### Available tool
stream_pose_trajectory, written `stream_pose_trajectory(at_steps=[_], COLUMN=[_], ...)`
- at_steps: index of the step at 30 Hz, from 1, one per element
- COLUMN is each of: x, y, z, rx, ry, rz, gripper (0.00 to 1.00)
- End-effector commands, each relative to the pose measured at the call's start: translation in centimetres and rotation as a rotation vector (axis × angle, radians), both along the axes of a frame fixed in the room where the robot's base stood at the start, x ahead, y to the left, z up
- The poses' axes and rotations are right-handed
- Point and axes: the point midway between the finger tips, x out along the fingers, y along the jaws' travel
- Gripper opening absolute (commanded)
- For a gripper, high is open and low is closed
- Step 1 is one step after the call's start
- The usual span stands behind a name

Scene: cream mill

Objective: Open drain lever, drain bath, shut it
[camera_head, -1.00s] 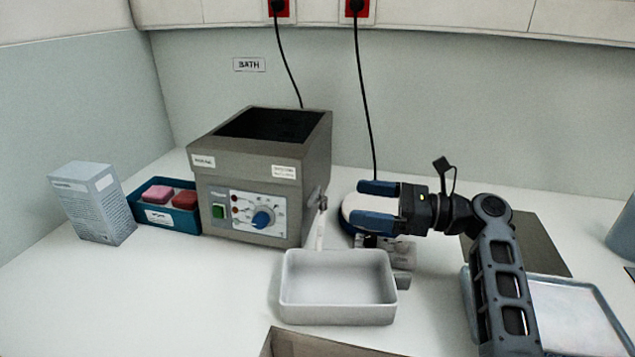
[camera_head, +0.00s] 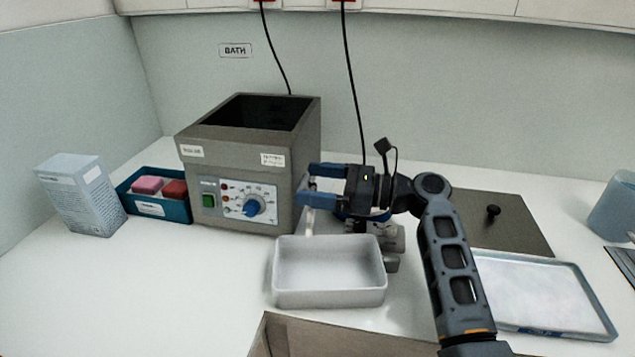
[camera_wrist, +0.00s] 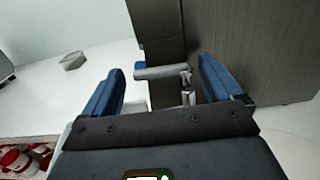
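The grey bath (camera_head: 284,180) stands at the back left with its top open and a blue dial on its front. Its drain lever (camera_wrist: 162,72), a pale bar on a metal fitting, shows in the wrist view between my fingers, with no clear contact. In the head view my gripper largely hides the lever. A pale drain pipe (camera_head: 309,224) comes down at the bath's right side. A white basin (camera_head: 330,289) sits below and in front of it. My gripper (camera_head: 306,185) is open at the bath's right side; it also shows in the wrist view (camera_wrist: 160,80).
A blue bin with pink and red blocks (camera_head: 153,208) and a carton (camera_head: 80,197) stand left of the bath. A flat lid with a black knob (camera_head: 493,211) and a shallow metal tray (camera_head: 540,296) lie to the right. A box edge (camera_head: 310,341) is at the front.

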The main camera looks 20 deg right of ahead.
Motion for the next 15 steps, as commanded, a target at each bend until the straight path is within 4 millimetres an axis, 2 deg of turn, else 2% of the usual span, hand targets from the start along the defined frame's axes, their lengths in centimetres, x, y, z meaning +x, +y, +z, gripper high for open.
stream_pose_trajectory(at_steps=[2,15], x=[-0.01,-0.02], y=[-0.01,-0.03], z=[0.00,0.00], rx=[0.000,0.000], ry=[0.000,0.000], rz=[0.000,0.000], gripper=[0.84,0.42])
